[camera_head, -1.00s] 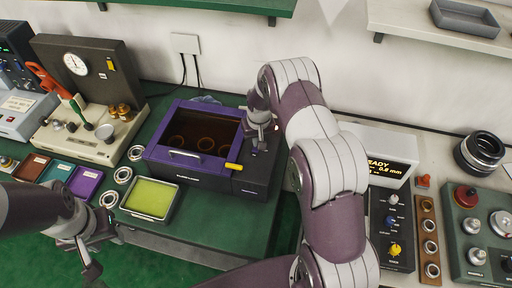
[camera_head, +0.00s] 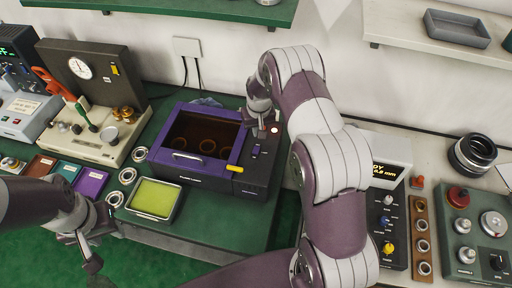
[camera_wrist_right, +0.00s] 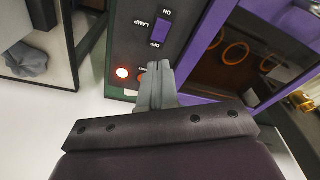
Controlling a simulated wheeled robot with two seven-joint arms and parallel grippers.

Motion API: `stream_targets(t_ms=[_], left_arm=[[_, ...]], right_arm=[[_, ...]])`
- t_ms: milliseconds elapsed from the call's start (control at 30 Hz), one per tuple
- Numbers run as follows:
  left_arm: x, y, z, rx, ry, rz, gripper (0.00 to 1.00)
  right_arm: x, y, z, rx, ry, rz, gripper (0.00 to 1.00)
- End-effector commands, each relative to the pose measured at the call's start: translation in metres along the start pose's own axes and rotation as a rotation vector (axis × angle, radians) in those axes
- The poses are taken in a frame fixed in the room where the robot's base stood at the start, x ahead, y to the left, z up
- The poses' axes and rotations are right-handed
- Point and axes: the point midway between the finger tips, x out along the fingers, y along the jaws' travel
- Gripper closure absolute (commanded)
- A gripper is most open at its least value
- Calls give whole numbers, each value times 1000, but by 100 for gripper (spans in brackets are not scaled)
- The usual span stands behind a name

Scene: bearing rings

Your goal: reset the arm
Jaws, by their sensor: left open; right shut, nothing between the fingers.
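My right arm reaches up the middle of the head view and bends left. Its gripper (camera_head: 266,122) is over the back of the control panel of a purple-framed box (camera_head: 240,152). My left gripper (camera_head: 88,258) hangs open and empty at lower left, in front of the green bench (camera_head: 240,215).
Several rings show behind the box's tinted window (camera_head: 200,135). A yellow-green pad tray (camera_head: 152,198), loose rings (camera_head: 127,176) and coloured trays (camera_head: 90,182) are to its left. A dial gauge stand (camera_head: 90,75) is behind them. Control boxes (camera_head: 470,225) stand at right.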

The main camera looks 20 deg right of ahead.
Motion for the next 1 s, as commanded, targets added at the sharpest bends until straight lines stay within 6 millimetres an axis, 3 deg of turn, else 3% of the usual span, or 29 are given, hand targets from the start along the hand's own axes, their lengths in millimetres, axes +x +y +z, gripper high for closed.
stream_targets(t_ms=[300, 367, 467, 700, 800, 867, 1000], left_arm=[[1, 0, 0, 0, 0, 0, 57], [1, 0, 0, 0, 0, 0, 57], [2, 0, 0, 0, 0, 0, 57], [43, 0, 5, 0, -1, 0, 57], [58, 0, 7, 0, 0, 0, 57], [66, 0, 8, 0, 0, 0, 57], [70, 0, 8, 0, 0, 0, 57]], right_arm=[[1, 0, -1, 2, 3, 0, 100], [4, 0, 8, 6, -14, 0, 100], [2, -2, 52, 10, -96, -2, 100], [-74, -30, 182, -59, -151, -7, 100], [-95, -37, 227, -96, -125, -10, 100], [-103, -41, 242, -118, -94, -14, 100], [-114, -48, 236, -143, -24, -22, 100]])
